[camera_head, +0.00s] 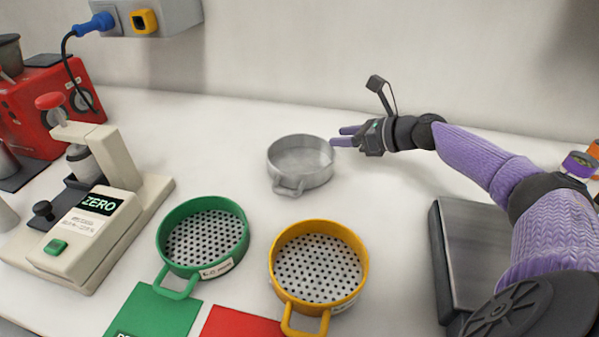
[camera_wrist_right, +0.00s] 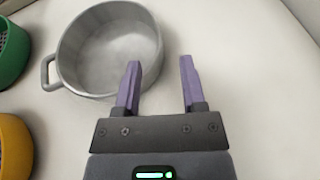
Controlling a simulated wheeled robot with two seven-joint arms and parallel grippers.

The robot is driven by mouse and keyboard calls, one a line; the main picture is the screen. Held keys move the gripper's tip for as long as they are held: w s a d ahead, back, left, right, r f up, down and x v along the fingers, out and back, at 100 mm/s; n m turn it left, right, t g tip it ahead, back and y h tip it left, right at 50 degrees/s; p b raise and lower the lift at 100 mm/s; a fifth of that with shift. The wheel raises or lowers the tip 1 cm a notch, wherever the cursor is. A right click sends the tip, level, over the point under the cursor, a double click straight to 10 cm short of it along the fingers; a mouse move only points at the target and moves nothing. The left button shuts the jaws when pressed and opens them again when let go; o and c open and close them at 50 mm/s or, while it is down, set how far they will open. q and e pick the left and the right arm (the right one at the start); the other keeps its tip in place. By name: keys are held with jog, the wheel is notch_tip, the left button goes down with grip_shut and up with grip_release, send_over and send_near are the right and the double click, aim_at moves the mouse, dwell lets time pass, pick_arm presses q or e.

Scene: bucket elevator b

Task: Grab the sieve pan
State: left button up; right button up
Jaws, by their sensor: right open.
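The sieve pan is a round grey pan (camera_head: 300,162) with a loop handle and a plain grey bottom. It stands on the white worktop near the middle in the head view, and fills the upper left of the right wrist view (camera_wrist_right: 108,45). My right gripper (camera_head: 341,136) is open and empty beside the pan's far right rim. In the wrist view its left finger overlaps the pan's wall, and its right finger (camera_wrist_right: 160,64) lies over bare worktop. I cannot tell whether a finger touches the pan. My left gripper is out of view.
Green (camera_head: 205,238) and yellow (camera_head: 318,268) perforated sieves stand in front of the grey pan, near green (camera_head: 155,312) and red (camera_head: 240,324) mats. A cream device marked ZERO (camera_head: 95,215) is at left. A grey metal plate (camera_head: 475,240) lies under my right arm.

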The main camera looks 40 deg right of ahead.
aim_at(321, 139)
jog(key=b+x, duration=0.2)
jog(key=x, duration=0.2)
jog(key=shift+a+f, duration=0.2)
jog(key=shift+a, duration=0.1)
jog(key=shift+w, duration=0.25)
jog(key=shift+w+a, duration=0.1)
jog(key=c, duration=0.6)
grip_shut()
